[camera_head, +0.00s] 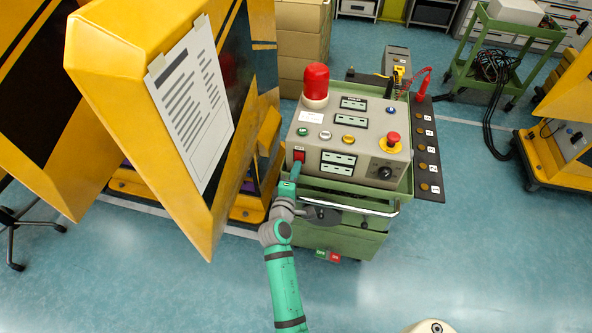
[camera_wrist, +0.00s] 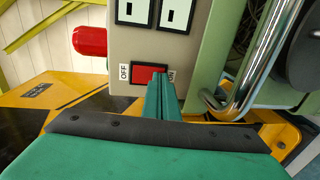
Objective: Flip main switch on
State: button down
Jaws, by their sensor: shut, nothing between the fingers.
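The main switch (camera_head: 299,155) is a red rocker at the lower left of the grey control box's front. In the wrist view the red rocker (camera_wrist: 147,75) sits in a dark frame, with an OFF label (camera_wrist: 124,73) on its left and another label at its right, partly hidden by my fingers. My gripper (camera_head: 295,169) is shut and empty, its teal fingertips at the switch. In the wrist view the fingertips (camera_wrist: 161,80) overlap the right part of the rocker. I cannot tell whether they touch it or which way it is tilted.
The grey control box (camera_head: 338,172) carries a red lamp (camera_head: 316,84), several buttons and a red knob (camera_head: 393,139). It stands on a green cart (camera_head: 345,239) with a metal handle (camera_head: 350,207). A yellow-framed panel (camera_head: 120,60) stands close on the left.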

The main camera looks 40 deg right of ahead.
jog(key=shift+f, duration=0.15)
jog(key=s+a+f, duration=0.2)
jog(key=s+a, duration=0.6)
jog(key=a, duration=0.2)
jog(key=shift+s+a, duration=0.2)
jog(key=shift+s, duration=0.2)
dwell(0.5)
